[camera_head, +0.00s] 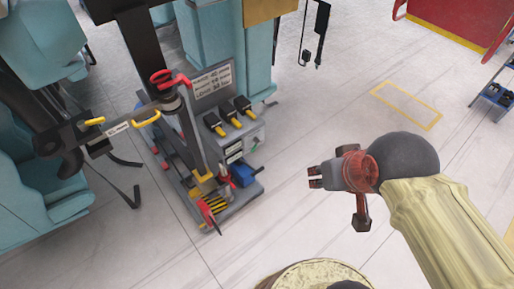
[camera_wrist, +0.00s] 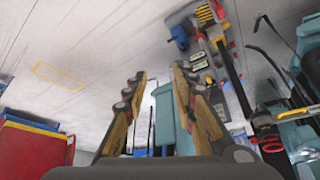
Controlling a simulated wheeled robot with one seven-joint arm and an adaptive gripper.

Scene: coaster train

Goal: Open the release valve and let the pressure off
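A grey pump-like stand (camera_head: 250,135) stands left of centre in the head view, with a black upright column and a red looped handle (camera_head: 172,78) at its top. Low on it are a blue part (camera_head: 243,174), a red lever-like part (camera_head: 207,212) and small red-and-grey fittings. I cannot tell which is the release valve. In the wrist view, the blue part (camera_wrist: 179,38) and the red loop (camera_wrist: 268,145) show at the right. My gripper (camera_head: 314,177) is open and empty, right of the stand and apart from it. It also shows in the wrist view (camera_wrist: 160,85).
Several black-and-yellow switches (camera_head: 229,120) and a sign (camera_head: 212,80) are on the stand. Teal seats (camera_head: 35,50) and a restraint with yellow handles (camera_head: 146,118) are at the left. Floor between gripper and stand is clear.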

